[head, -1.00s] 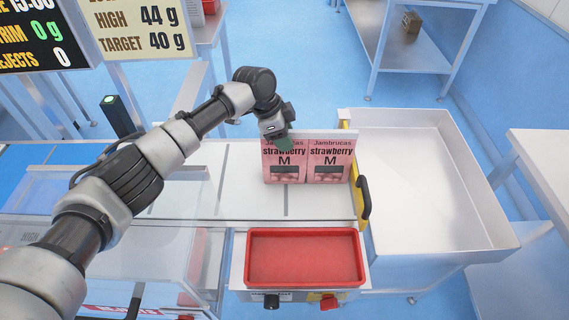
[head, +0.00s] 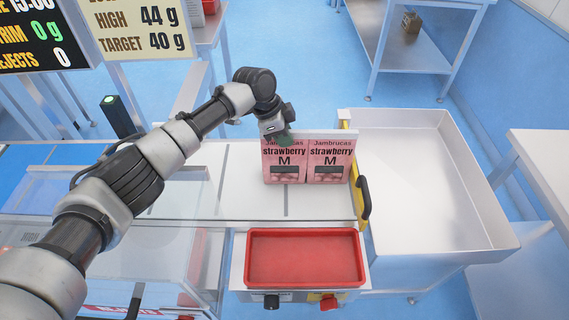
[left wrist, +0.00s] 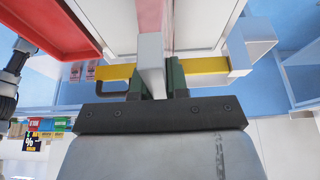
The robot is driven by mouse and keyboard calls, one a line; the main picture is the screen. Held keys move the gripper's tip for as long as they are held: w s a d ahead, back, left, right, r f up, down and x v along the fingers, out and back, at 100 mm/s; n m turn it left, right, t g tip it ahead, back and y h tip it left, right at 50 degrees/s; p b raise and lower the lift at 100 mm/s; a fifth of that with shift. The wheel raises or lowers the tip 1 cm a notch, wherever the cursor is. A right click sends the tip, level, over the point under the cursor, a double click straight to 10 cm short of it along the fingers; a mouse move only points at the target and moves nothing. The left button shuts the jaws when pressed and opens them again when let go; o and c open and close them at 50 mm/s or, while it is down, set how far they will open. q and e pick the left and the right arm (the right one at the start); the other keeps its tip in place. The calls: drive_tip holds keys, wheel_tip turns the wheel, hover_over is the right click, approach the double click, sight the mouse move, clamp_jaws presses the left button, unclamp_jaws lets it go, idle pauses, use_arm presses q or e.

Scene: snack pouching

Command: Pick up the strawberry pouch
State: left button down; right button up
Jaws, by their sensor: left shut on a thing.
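Two pink strawberry pouches with white top bands stand upright side by side on the white surface in the head view, the left pouch (head: 284,172) and the right pouch (head: 328,168). My left gripper (head: 286,138) is at the top edge of the left pouch and shut on it. In the left wrist view the green fingers (left wrist: 157,78) close around the pouch's white top band (left wrist: 151,50), with a pink strip beyond it. The fingers hide a little of the top edge. My right gripper is not in view.
A yellow guard (head: 356,192) with a dark handle (head: 364,198) stands right of the pouches. Beyond it is an empty white bin (head: 480,200). An empty red tray (head: 305,285) sits in front. A weight display (head: 140,28) is at upper left.

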use_arm(q)
drive_tip(key=shift+r, duration=0.1)
drive_tip(key=shift+r, duration=0.25)
drive_tip(key=shift+a+r, duration=0.2)
drive_tip(key=shift+a, duration=0.15)
drive_tip(key=a+r+b, duration=0.2)
drive_tip(key=a+r, duration=0.5)
drive_tip(key=a, duration=0.6)
drive_tip(key=shift+a+r+b, duration=0.2)
drive_tip(key=shift+b, duration=0.2)
drive_tip(key=shift+r, duration=0.1)
